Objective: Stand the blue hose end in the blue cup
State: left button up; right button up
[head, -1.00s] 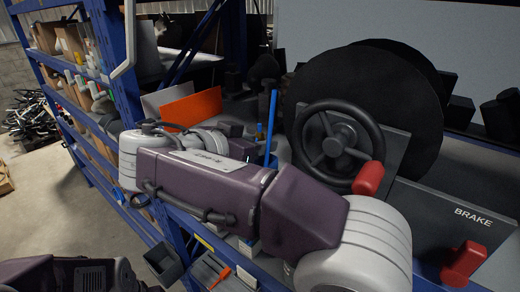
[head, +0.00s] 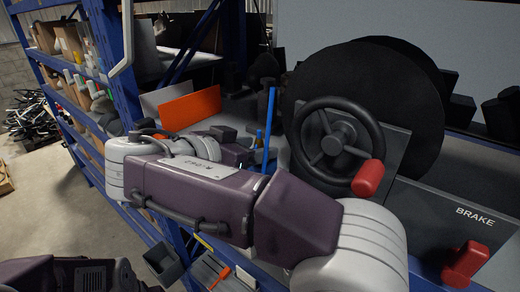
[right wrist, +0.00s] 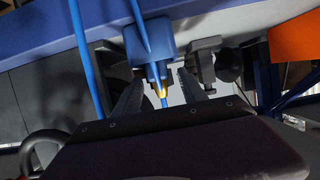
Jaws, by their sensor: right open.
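The blue hose end (right wrist: 155,72), a blue fitting with a brass-yellow tip, shows in the right wrist view, with a thin blue hose (right wrist: 140,25) running to it. It overlaps the edge of the blue cup (right wrist: 166,38), a blocky blue body. I cannot tell whether it sits inside the cup or in front of it. My right gripper (right wrist: 160,95) is open, its dark fingers on either side of the brass tip, with visible gaps. In the head view the right gripper (head: 240,152) is small and partly hidden by my forearm. My left gripper is out of view.
A tall blue rod (head: 269,130) stands close to the right gripper. A black handwheel (head: 338,142), red handle (head: 369,178) and BRAKE panel (head: 470,212) are to the right. An orange panel (head: 190,109) stands behind my wrist. Blue shelving (head: 115,75) is at left.

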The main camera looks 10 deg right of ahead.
jog(key=p+v, duration=0.5)
jog(key=v, duration=0.5)
jog(key=shift+s, duration=0.2)
jog(key=shift+a+f, duration=0.1)
jog(key=shift+a, duration=0.15)
